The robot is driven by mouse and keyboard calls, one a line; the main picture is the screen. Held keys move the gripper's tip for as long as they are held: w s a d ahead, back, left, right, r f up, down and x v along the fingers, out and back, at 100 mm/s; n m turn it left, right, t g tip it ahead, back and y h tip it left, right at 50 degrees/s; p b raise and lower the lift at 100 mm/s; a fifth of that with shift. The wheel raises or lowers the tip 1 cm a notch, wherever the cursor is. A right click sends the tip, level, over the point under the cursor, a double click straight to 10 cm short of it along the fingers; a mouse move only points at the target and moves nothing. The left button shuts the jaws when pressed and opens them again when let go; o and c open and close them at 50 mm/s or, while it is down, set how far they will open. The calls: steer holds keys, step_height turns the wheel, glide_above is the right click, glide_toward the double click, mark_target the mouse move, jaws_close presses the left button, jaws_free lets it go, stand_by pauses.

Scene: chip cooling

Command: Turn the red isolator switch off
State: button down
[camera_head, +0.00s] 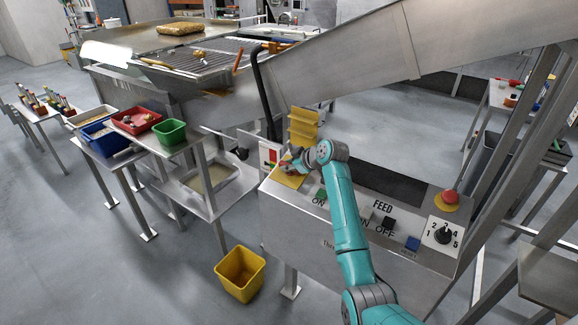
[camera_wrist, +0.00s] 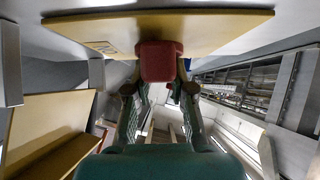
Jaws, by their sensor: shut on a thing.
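My gripper (camera_head: 293,164) is at the left end of the grey control panel, at the yellow plate (camera_head: 288,180) of the isolator. In the wrist view my gripper (camera_wrist: 159,84) has its two fingers on either side of the red isolator switch (camera_wrist: 161,60) and is shut on it. The switch stands out from the yellow plate, which also shows in the wrist view (camera_wrist: 225,30). In the head view my gripper largely hides the switch, so its exact turn is hard to tell.
A yellow folded cover (camera_head: 303,125) stands up just behind the switch. On the panel to the right are a green ON button (camera_head: 320,194), a black button (camera_head: 388,223), a red stop button (camera_head: 449,198) and a rotary dial (camera_head: 443,235). A metal chute (camera_head: 365,50) slopes overhead.

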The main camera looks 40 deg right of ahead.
steer(key=shift+f, duration=0.1)
steer(key=c, duration=1)
jaws_free()
steer(key=v, duration=1.2)
